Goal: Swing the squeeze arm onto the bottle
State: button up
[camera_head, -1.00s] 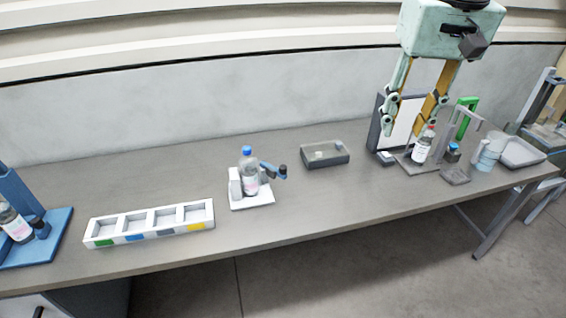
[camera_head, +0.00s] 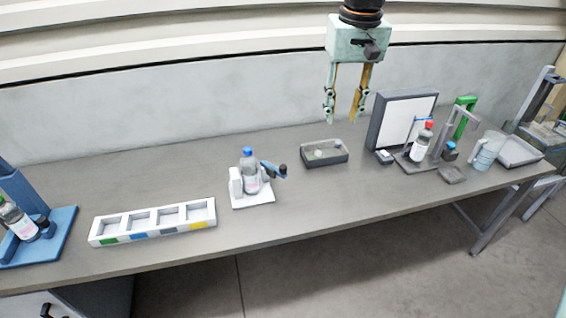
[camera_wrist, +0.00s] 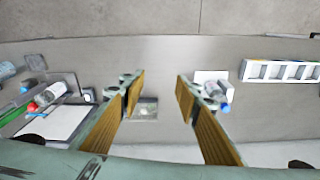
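A blue arm with a dark knob (camera_head: 272,170), which looks like the squeeze arm, sticks out to the right of the bottle, swung aside. My gripper (camera_head: 341,121) is open and empty, above the table to the right of and behind the station. In the wrist view my gripper (camera_wrist: 160,83) has its fingers wide apart, and the bottle (camera_wrist: 214,91) is partly hidden by one finger; the squeeze arm cannot be made out there.
A grey tray (camera_head: 325,161) lies below my gripper. A white tray with several compartments (camera_head: 154,237) is left of the station. At right are a white panel (camera_head: 404,118), a red-capped bottle (camera_head: 421,143) and a beaker (camera_head: 487,152). A blue stand (camera_head: 52,238) is far left.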

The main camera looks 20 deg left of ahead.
jog(key=w+a+f+n+p, duration=0.1)
jog(key=w+a+f+p, duration=0.1)
jog(key=w+a+f, duration=0.55)
jog(key=n+g+p, duration=0.1)
jog(key=p, duration=0.1)
send_over(283, 167)
notch_tip(283, 167, down, 9)
jog(key=shift+r, duration=0.1)
jog(key=shift+f+p, duration=0.45)
jog(key=shift+f, duration=6.45)
grip_shut()
